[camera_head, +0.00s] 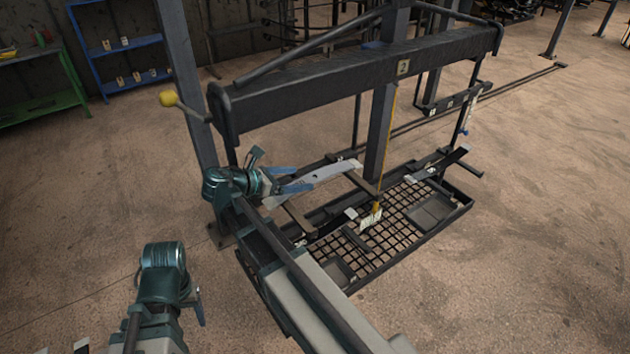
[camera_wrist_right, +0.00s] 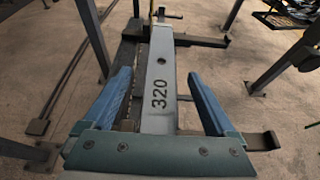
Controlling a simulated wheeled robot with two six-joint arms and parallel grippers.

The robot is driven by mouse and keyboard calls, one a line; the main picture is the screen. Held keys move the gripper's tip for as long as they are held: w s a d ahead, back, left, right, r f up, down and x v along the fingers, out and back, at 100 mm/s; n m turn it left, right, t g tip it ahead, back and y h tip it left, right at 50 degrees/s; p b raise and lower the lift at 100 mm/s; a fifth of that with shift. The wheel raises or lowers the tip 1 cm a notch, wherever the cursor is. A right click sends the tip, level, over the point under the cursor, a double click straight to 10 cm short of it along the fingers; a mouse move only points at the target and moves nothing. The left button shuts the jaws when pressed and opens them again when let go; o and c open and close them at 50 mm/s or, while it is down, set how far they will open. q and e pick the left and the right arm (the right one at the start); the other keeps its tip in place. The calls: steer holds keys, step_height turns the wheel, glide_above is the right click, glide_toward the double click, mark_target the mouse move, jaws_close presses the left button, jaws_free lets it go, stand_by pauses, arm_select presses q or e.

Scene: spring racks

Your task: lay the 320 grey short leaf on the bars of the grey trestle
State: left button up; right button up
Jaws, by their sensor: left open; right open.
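The grey short leaf (camera_head: 324,174) is marked 320, and the number shows in the wrist view (camera_wrist_right: 158,112). It appears to lie across two trestle bars, a near bar (camera_head: 300,217) and a far bar (camera_head: 363,186). In the wrist view the near bar (camera_wrist_right: 262,141) and far bar (camera_wrist_right: 203,41) stick out to the right with upturned ends. My right gripper (camera_head: 296,179) is open, its blue fingers on either side of the leaf's near part with gaps. My left gripper (camera_head: 167,302) is low at the left, open, empty and away from the leaf.
A dark press-like frame with a thick crossbeam (camera_head: 365,80) stands behind the leaf. A blue rack (camera_head: 123,45) and green table (camera_head: 40,113) stand far left.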

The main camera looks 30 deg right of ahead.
mark_target(311, 179)
steer(key=x, duration=0.2)
steer(key=b+x, duration=0.1)
steer(key=x, duration=0.1)
steer(key=shift+s+a+f+b, duration=0.1)
steer(key=shift+s+f+b, duration=0.05)
steer(key=shift+f+b, duration=0.15)
steer(key=shift+d, duration=0.4)
jaws_close()
steer(key=shift+r, duration=0.1)
